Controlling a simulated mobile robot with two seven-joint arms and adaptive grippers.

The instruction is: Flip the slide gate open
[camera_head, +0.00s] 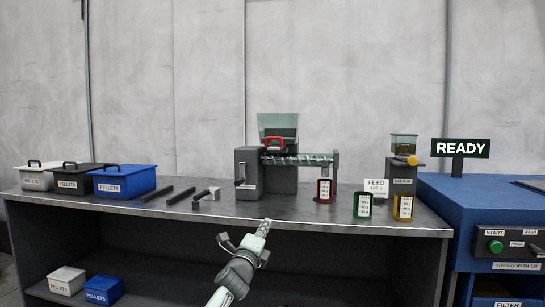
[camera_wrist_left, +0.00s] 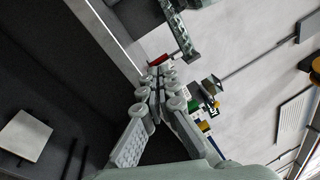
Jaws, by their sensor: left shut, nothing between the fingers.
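A grey twin-barrel machine (camera_head: 249,172) stands on the bench, with a clear hopper (camera_head: 278,124) on top. A red handle-shaped part (camera_head: 272,144) sits at the hopper's base; I cannot tell for certain whether it is the slide gate. A screw barrel (camera_head: 300,159) runs right from the body. My left gripper (camera_head: 265,222) is shut and empty, pointing up at the bench's front edge, below and apart from the machine. Its closed fingers (camera_wrist_left: 160,75) also show in the left wrist view. My right gripper is out of view.
Lidded pellet bins (camera_head: 125,180) stand at the left, with dark bars (camera_head: 180,195) beside them. Red, green (camera_head: 363,205) and yellow containers stand at the right near a small feeder (camera_head: 403,175). A blue wash unit (camera_head: 455,200) adjoins the bench (camera_head: 290,213).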

